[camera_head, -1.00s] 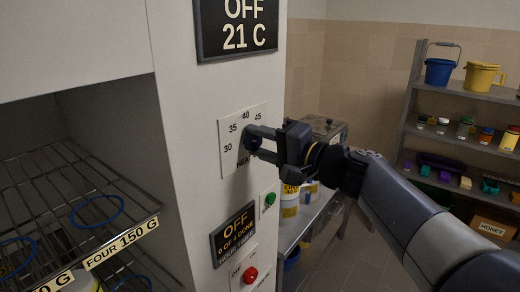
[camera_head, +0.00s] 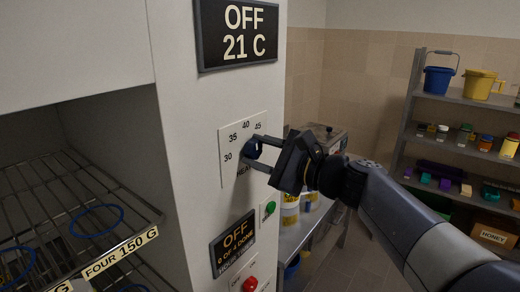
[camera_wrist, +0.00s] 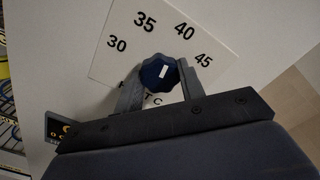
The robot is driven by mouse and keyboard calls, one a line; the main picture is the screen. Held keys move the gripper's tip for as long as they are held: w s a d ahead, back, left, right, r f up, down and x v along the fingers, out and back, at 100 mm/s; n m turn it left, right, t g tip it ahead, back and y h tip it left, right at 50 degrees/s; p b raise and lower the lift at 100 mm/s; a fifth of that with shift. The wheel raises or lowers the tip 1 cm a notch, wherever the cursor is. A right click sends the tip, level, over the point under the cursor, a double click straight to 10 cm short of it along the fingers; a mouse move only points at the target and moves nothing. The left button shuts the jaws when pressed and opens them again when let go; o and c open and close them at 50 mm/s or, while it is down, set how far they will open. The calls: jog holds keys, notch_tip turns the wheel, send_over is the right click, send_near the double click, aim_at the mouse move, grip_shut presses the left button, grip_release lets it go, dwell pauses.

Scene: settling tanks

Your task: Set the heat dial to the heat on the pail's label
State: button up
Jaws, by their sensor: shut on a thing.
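The heat dial is a dark blue knob (camera_wrist: 155,73) with a white pointer mark, on a white scale plate (camera_head: 228,150) reading 30, 35, 40 and 45. In the wrist view its mark points roughly toward 40. My gripper (camera_head: 261,154) is shut on the knob, one finger on each side; the fingers also show in the wrist view (camera_wrist: 159,82). White pails with yellow labels (camera_head: 290,200) stand on the bench behind my gripper. Their label print is too small to read. The display (camera_head: 237,35) above the dial reads OFF, 21 C.
A green button (camera_head: 270,208), a second display (camera_head: 233,243) reading OFF and a red button (camera_head: 250,284) sit below the dial. The open cabinet with wire racks (camera_head: 75,215) is at left. A shelf (camera_head: 470,100) with buckets and jars stands at right.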

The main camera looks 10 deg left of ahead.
jog(key=shift+m, duration=0.8)
jog(key=shift+f, duration=0.1)
jog(key=o, duration=1)
jog(key=b+v, duration=0.2)
jog(key=v, duration=0.8)
jog(key=shift+s+d, duration=0.15)
jog(key=shift+d, duration=0.25)
jog(key=shift+a, duration=0.1)
